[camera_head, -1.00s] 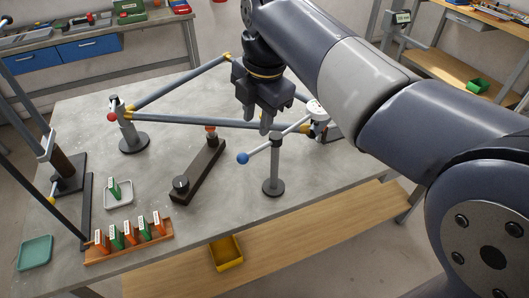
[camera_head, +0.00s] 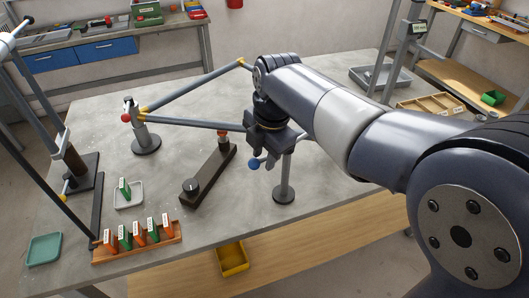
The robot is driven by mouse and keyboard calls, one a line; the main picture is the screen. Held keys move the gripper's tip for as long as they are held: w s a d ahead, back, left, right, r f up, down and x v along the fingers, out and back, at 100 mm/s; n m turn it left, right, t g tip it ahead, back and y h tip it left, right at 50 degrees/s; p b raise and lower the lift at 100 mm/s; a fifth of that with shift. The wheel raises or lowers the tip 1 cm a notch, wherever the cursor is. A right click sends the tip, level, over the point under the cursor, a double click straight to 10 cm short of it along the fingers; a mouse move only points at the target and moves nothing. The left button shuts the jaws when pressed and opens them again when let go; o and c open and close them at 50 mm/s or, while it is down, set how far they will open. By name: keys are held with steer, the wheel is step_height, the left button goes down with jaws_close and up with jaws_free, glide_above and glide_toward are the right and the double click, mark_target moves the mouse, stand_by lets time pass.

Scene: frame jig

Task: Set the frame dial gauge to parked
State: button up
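My gripper (camera_head: 264,160) is over the right middle of the bench, pointing down at the blue ball knob (camera_head: 254,164). The knob is beside or between the fingertips; I cannot tell which, nor whether the fingers touch it. The finger gap is not clear. The knob's rod and most of its joint are behind my gripper and arm. A grey post on a round dark foot (camera_head: 284,194) stands just right of the knob. The triangular tube frame (camera_head: 190,121) lies behind, with yellow corner joints. The dial gauge's white face is hidden by my arm.
A dark bar fixture with a knob (camera_head: 190,185) and a red-topped end is left of my gripper. An orange rack (camera_head: 178,233) of coloured tags, a small tray (camera_head: 137,198) and a teal dish (camera_head: 45,248) are at front left. A clamp post (camera_head: 147,144) bears the frame's left corner.

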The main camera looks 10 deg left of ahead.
jaws_close()
steer(key=shift+w+a, duration=0.1)
steer(key=shift+a, duration=0.05)
stand_by(0.4)
steer(key=w+a+m+h+p, duration=0.1)
steer(key=w+a+m+p, duration=0.2)
steer(key=m, duration=0.7)
steer(key=shift+w+t+h+p, duration=0.3)
steer(key=shift+w+t+p, duration=0.1)
steer(key=shift+w+p, duration=1.1)
steer(key=shift+s, duration=0.2)
steer(key=shift+o, duration=0.4)
jaws_free()
